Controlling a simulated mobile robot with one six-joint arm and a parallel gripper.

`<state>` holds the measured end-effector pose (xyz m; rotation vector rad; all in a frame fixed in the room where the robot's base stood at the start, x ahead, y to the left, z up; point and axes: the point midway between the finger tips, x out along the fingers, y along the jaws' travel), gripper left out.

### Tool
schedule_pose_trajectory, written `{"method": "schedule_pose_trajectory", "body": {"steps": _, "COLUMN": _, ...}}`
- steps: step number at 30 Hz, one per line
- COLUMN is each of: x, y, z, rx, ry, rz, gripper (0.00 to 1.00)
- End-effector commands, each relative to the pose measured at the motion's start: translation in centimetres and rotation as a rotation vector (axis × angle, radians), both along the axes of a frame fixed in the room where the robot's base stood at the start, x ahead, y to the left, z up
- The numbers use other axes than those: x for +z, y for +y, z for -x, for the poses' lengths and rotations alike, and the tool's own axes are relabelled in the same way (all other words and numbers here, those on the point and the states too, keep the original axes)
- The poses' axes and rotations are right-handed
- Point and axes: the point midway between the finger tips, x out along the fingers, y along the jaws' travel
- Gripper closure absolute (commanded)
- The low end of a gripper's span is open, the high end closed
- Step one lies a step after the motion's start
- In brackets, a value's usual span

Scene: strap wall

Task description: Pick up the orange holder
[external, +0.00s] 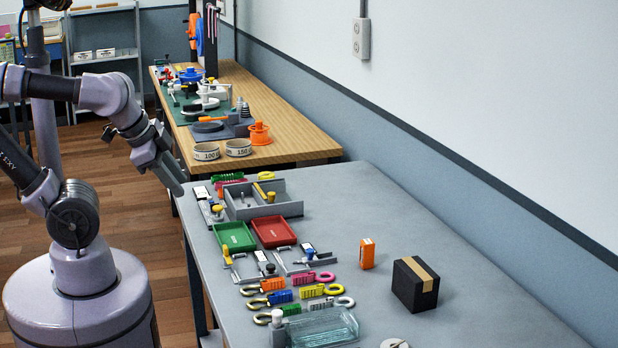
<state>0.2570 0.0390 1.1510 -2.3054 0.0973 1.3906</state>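An orange holder (260,134), with a wide round base and a narrower upright part, stands near the front right corner of the wooden table. My gripper (178,184) hangs in the air, pointing down and to the right, beside the left edge of the grey table. It is well to the left of the orange holder and apart from it. Nothing shows between its fingers, but their gap is too small to make out from this side.
Two white rings (207,152) and a grey block sit left of the holder. The grey table (450,240) bears red and green trays, several hooks, a glass dish (322,327), a small orange box (367,254) and a black box (415,284). The wall runs along the right.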

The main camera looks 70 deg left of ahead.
Motion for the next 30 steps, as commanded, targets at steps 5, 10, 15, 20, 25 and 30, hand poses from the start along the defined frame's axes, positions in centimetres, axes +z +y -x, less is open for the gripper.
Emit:
{"method": "schedule_pose_trajectory", "body": {"steps": 5, "x": 0.0, "y": 0.0, "z": 0.0, "rx": 0.0, "ry": 0.0, "rz": 0.0, "gripper": 0.47}}
{"method": "schedule_pose_trajectory", "body": {"steps": 10, "x": 0.0, "y": 0.0, "z": 0.0, "rx": 0.0, "ry": 0.0, "rz": 0.0, "gripper": 0.47}}
{"method": "schedule_pose_trajectory", "body": {"steps": 15, "x": 1.7, "y": -0.3, "z": -3.1, "rx": 0.013, "ry": 0.017, "rz": 0.028, "gripper": 0.47}}
{"method": "schedule_pose_trajectory", "body": {"steps": 20, "x": 3.8, "y": -0.9, "z": -15.3, "rx": 0.069, "ry": 0.057, "rz": 0.133, "gripper": 0.47}}
{"method": "schedule_pose_trajectory", "body": {"steps": 25, "x": -1.1, "y": -0.2, "z": -29.6, "rx": 0.154, "ry": 0.089, "rz": 0.247, "gripper": 0.47}}
{"method": "schedule_pose_trajectory", "body": {"steps": 30, "x": -7.8, "y": 0.9, "z": -37.0, "rx": 0.216, "ry": 0.102, "rz": 0.314, "gripper": 0.47}}
